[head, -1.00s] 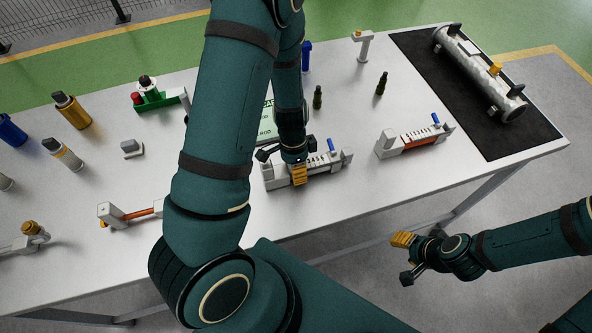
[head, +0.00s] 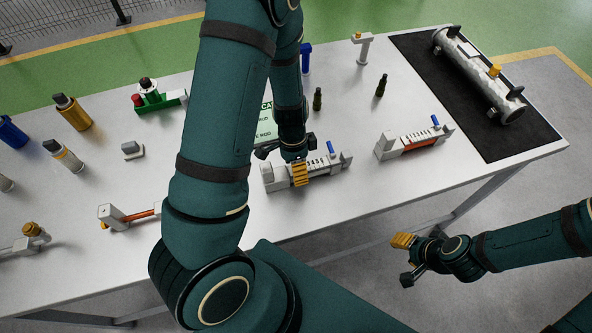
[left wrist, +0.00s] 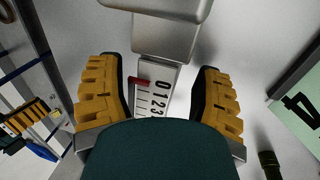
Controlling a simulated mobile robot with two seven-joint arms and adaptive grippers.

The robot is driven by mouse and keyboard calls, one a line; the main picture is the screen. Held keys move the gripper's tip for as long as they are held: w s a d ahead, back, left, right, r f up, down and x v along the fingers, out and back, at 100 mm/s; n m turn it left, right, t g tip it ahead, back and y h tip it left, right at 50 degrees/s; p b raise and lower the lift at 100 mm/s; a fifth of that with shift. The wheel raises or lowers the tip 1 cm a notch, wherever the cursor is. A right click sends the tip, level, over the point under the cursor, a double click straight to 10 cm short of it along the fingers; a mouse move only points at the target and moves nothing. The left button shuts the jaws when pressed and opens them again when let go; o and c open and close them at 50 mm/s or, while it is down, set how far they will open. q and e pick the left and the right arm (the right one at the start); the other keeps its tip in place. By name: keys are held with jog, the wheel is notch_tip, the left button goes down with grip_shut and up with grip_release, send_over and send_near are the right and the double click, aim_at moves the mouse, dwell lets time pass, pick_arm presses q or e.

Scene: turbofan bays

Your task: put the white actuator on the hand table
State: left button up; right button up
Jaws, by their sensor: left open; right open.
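A white unit with a number scale and a blue lever (head: 331,146) lies near the front edge of the white table (head: 350,205). A similar white unit with an orange bar (head: 415,140) lies to its right, and another (head: 130,215) to its left. I cannot tell for sure which one is the white actuator. My left gripper (head: 281,164) is open, pointing down at the scaled unit. In the left wrist view its yellow-padded fingers (left wrist: 157,78) stand apart on either side of the scale (left wrist: 158,88); contact is not clear. My right gripper (head: 404,260) is open and empty, beyond the table's front edge.
Gold (head: 72,111), blue (head: 11,131) and silver (head: 63,154) cylinders stand at the left. A green holder (head: 158,102) and small dark bottles (head: 381,84) are farther back. A large metal cylinder (head: 478,72) lies on a black mat (head: 430,65) at the right.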

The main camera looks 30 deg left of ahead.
pick_arm(q)
notch_tip(320, 180, up, 10)
jog(key=w+a+p, duration=0.1)
jog(key=shift+w+a+r+p, duration=0.15)
jog(key=shift+a+r+p, duration=0.05)
jog(key=shift+a+p, duration=0.15)
pick_arm(e)
notch_tip(320, 180, up, 2)
jog(key=shift+r, duration=0.15)
pick_arm(q)
jog(key=shift+d, duration=0.1)
pick_arm(e)
jog(key=shift+s+d, duration=0.1)
jog(key=shift+s, duration=0.05)
